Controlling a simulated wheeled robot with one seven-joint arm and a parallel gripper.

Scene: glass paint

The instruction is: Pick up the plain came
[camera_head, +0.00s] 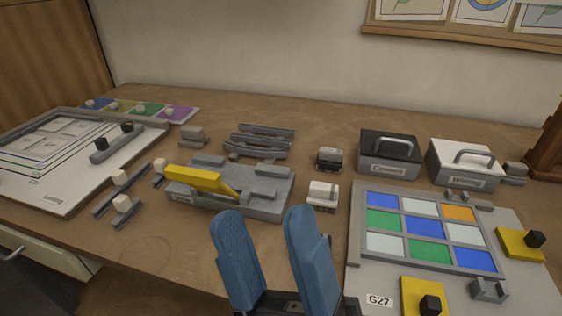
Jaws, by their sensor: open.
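My gripper (267,214) has two blue fingers and is open and empty at the bottom centre, in front of the grey fixture with the yellow lever (195,180). I cannot tell for sure which piece is the plain came. Several grey bars (262,133) rest on a rack behind the fixture. My gripper is apart from all of these.
A framed panel of coloured glass squares (430,228) labelled G27 lies at right, with yellow pieces beside it. A black box (388,157) and a white box (465,165) with handles stand behind it. A white board (85,180) lies at left.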

